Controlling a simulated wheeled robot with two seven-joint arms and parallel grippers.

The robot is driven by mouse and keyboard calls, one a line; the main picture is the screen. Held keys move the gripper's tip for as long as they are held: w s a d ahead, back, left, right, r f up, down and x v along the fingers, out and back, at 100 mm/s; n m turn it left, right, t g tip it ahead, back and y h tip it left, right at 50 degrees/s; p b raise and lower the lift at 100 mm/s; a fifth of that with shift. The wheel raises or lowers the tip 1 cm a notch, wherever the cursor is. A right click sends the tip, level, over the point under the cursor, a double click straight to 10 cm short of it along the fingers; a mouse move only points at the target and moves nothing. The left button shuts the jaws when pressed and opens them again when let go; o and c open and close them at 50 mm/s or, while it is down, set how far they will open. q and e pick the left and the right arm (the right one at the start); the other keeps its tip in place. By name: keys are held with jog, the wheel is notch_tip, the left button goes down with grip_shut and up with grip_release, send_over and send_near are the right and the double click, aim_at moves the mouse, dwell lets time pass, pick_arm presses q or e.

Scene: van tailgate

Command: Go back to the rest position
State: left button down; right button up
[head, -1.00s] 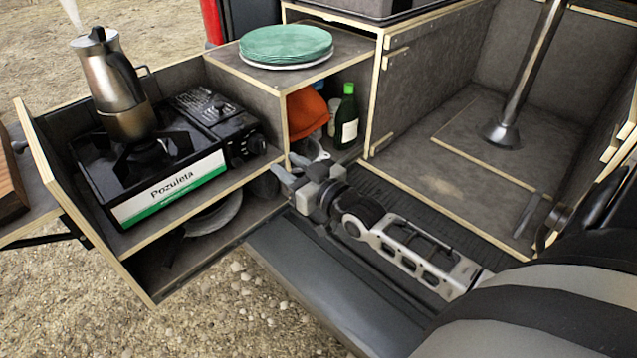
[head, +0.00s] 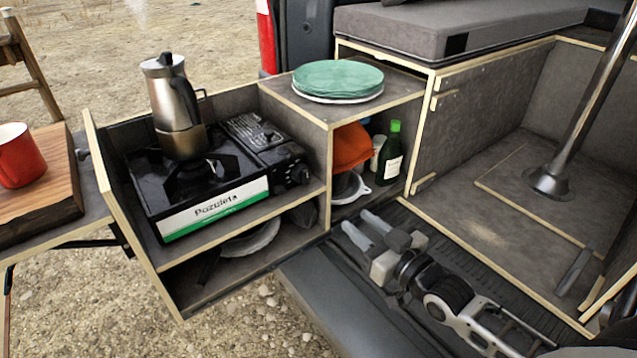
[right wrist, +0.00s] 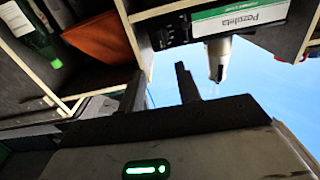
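My right gripper (head: 357,220) is in front of the open cabinet shelf, low over the dark tailgate floor. Its two fingers are apart with nothing between them; they also show apart in the right wrist view (right wrist: 160,75). My left gripper is not in the head view.
A moka pot (head: 178,105) stands on the stove (head: 215,200) in the pulled-out drawer. Green plates (head: 338,77) lie on the cabinet top. A green bottle (head: 388,155) and an orange cloth (head: 352,147) are in the shelf. A red mug (head: 20,157) stands on a wooden board (head: 55,190) at left.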

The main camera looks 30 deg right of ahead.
jog(key=shift+a, duration=0.1)
jog(key=s+a+f+g, duration=0.3)
jog(key=s+a+f, duration=0.2)
jog(key=a, duration=0.3)
jog(key=s+a+f+n+g, duration=0.1)
jog(key=s+a+f+g, duration=0.3)
jog(key=s+a+f, duration=0.2)
jog(key=a, duration=0.2)
jog(key=shift+s+a+f+y, duration=0.2)
jog(key=shift+s+a+y, duration=0.1)
jog(key=shift+s+y, duration=0.1)
